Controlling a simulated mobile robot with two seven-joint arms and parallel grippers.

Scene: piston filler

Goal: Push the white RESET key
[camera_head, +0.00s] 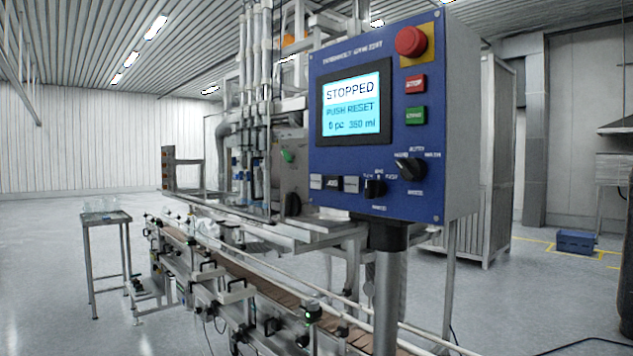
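The blue control panel (445,130) stands upright on a grey post, facing left of me. A red mushroom button (411,41), a red STOP key (416,84) and a green key (416,116) line the right side. Neither of my grippers shows.
Two black rotary knobs (410,168) (374,188) sit close to the small keys. The filling machine and its conveyor (265,283) with side rails run behind and below the panel. A small steel table (107,219) stands at the left. A blue crate (576,241) lies on the floor at right.

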